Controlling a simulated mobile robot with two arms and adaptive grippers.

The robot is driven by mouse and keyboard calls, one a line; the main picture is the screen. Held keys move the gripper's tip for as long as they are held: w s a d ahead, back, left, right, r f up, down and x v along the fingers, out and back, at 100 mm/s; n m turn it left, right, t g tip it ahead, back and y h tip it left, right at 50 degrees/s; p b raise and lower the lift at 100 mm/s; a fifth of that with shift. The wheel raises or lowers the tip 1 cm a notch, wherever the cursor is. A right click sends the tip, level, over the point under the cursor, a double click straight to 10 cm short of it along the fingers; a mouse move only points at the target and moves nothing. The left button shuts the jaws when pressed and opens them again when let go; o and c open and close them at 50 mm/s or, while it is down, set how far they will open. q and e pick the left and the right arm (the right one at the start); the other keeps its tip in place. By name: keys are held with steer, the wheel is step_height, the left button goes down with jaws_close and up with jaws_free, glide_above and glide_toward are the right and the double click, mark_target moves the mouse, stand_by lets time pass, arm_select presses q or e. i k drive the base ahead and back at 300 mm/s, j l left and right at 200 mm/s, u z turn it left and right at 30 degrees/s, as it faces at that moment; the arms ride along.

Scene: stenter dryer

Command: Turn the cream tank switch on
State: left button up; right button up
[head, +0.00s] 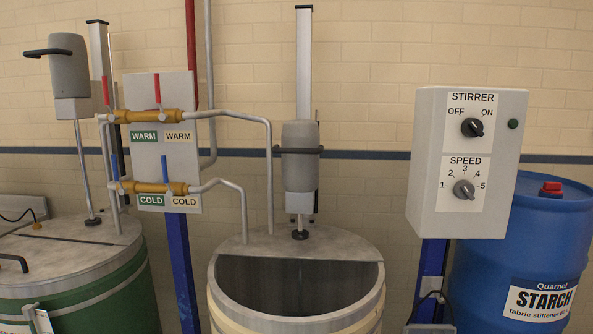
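A grey control box (425,163) stands on a blue post to the right of the cream tank (365,317). Its upper panel is marked STIRRER, with a black rotary switch (472,127) below the words OFF and ON. Neither gripper is in view.
A blue starch drum (540,235) stands right behind the box. A green tank (110,300) with its own stirrer is at the left. Yellow warm and cold valves (155,115) and pipes sit between the tanks. The space before the box looks clear.

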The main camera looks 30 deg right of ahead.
mark_target(472, 127)
steer(key=z, duration=1.75)
